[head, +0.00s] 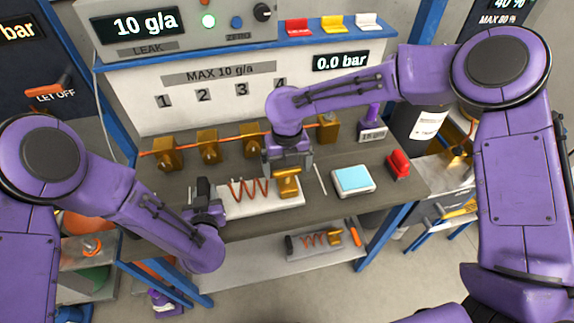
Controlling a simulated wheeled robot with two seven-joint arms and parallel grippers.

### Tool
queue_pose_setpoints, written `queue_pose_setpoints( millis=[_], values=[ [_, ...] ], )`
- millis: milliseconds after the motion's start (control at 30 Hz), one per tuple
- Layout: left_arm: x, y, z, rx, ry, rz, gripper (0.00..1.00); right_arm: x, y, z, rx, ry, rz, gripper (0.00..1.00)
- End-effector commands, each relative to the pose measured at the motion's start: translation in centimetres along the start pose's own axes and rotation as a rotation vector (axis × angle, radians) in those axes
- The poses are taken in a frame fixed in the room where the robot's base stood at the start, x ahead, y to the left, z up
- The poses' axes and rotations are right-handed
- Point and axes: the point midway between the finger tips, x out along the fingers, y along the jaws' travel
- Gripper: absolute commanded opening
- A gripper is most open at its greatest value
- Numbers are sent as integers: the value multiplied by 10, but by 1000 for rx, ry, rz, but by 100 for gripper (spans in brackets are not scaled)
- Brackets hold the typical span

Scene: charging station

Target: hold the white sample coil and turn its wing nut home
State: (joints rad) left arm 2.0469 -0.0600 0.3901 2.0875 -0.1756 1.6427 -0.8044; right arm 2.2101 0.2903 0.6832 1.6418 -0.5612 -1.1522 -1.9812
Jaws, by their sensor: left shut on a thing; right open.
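The white sample coil (262,203) lies on the bench as a white plate with a copper-coloured spiral (248,189) on it. A brass fitting (288,184) is at its right end; I cannot make out the wing nut's shape. My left gripper (218,207) is shut on the coil's left end, and its dark jaws hide that end. My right gripper (287,169) is open, pointing down just over the brass fitting. I cannot tell if its fingers touch the fitting.
Brass valves (208,149) on a copper pipe stand behind, under numbers 1 to 4. A scale with a light blue top (354,180) and a red object (398,165) stand to the right. A second coil (314,241) lies on the lower shelf. The displays read 10 g/a and 0.0 bar.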

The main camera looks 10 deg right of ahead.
Motion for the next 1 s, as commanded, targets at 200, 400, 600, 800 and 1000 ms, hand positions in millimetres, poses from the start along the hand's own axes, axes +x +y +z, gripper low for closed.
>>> queue_pose_setpoints(
  millis=[200,400,600,800,1000],
  values=[
    [0,0,0,0,0,0,0,0,0,0,0,0,0,87],
    [0,0,0,0,0,0,0,0,0,0,1,0,0,54],
    [0,0,0,0,0,0,0,0,0,0,23,1,-1,54],
    [0,0,0,0,0,0,0,-1,0,0,110,0,-2,54],
    [0,0,0,0,0,0,0,-1,0,0,269,-1,-2,54]
  ],
)
